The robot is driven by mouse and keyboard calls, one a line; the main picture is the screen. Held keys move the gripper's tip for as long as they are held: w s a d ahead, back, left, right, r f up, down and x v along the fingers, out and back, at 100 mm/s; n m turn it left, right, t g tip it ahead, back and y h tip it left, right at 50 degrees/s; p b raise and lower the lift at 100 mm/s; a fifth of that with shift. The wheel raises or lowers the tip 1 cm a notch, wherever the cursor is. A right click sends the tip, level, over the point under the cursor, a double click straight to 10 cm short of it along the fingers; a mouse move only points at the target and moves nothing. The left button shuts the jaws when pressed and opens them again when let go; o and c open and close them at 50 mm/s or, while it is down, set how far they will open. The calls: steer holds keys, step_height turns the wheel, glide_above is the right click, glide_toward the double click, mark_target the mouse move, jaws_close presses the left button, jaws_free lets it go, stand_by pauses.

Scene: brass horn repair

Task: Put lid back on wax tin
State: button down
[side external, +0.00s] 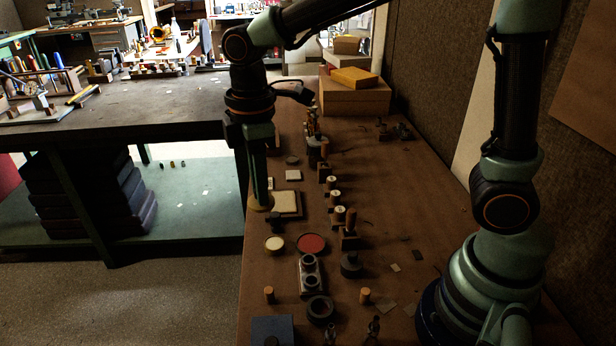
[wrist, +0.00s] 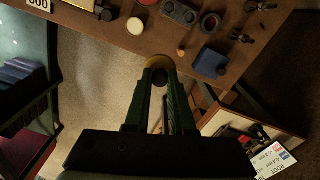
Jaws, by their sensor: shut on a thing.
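My gripper (side external: 258,195) points down and is shut on a round brass-coloured lid (side external: 260,205). In the wrist view the lid (wrist: 160,61) sits at the tips of my fingers (wrist: 160,78), partly hidden by them. A small round tin with a cream-coloured top face (side external: 274,243), which looks like the open wax tin, stands on the bench near its left edge. The tin also shows in the wrist view (wrist: 135,26), apart from the lid, above and left of it. In the side view the lid appears above the tin and slightly left of it.
A red round dish (side external: 311,243) stands just right of the tin. A block with two dark rings (side external: 310,273) and a dark ring (side external: 320,309) are nearer the camera. A framed pale pad (side external: 287,204) lies behind. The bench edge drops to the floor at left.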

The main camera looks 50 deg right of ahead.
steer(key=shift+w+d+f, duration=0.7)
steer(key=shift+d+f, duration=0.25)
steer(key=shift+f, duration=1.85)
steer(key=shift+w+d+f, duration=0.75)
steer(key=shift+d+f, duration=0.25)
steer(key=shift+f, duration=1.8)
steer(key=shift+w+d+f, duration=0.7)
steer(key=shift+d+f, duration=0.25)
steer(key=shift+f, duration=1.85)
steer(key=shift+f, duration=0.15)
steer(key=shift+c, duration=1)
jaws_free()
step_height(320, 180, up, 7)
